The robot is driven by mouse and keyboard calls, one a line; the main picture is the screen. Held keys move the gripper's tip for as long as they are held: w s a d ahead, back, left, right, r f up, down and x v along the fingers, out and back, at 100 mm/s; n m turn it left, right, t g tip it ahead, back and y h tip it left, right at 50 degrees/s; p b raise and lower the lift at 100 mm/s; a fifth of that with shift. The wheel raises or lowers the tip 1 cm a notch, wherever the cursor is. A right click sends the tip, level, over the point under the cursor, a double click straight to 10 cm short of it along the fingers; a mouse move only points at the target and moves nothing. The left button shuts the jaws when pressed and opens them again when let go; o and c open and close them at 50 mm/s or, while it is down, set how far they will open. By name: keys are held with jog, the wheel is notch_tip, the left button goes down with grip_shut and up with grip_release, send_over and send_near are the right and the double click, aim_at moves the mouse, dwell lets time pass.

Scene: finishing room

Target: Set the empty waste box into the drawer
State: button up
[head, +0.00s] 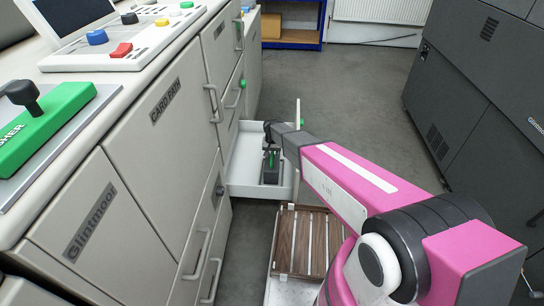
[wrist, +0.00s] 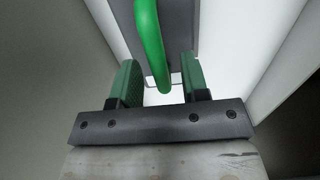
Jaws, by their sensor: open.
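The waste box (head: 272,172) is dark grey with a green handle. It stands inside the open white drawer (head: 243,163) in the head view, toward the drawer's front end. My gripper (head: 271,147) is over the box, partly hidden by my arm. In the wrist view the two green finger pads of my gripper (wrist: 160,82) are apart. The green handle (wrist: 150,45) passes between them, with a gap to each pad. The grey box (wrist: 182,35) shows behind the handle, with white drawer walls around it. The inside of the box is hidden.
The drawer extends from a beige cabinet row (head: 165,130) on the left. A brown slatted wooden tray (head: 305,240) sits in front of the drawer, below my arm. A dark grey machine (head: 490,90) stands at the right. Grey floor (head: 350,90) beyond the drawer is clear.

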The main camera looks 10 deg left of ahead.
notch_tip(320, 180, up, 11)
jog(key=s+d+r, duration=0.3)
jog(key=s+d, duration=0.4)
jog(key=d, duration=0.4)
jog(key=s+d+r, duration=0.4)
jog(key=s+d, duration=0.3)
jog(key=d, duration=0.4)
jog(key=s+d+r, duration=0.3)
jog(key=s+d, duration=0.3)
jog(key=d, duration=0.5)
jog(key=shift+s+r+m, duration=0.15)
jog(key=shift+s+m, duration=0.15)
jog(key=shift+s, duration=0.1)
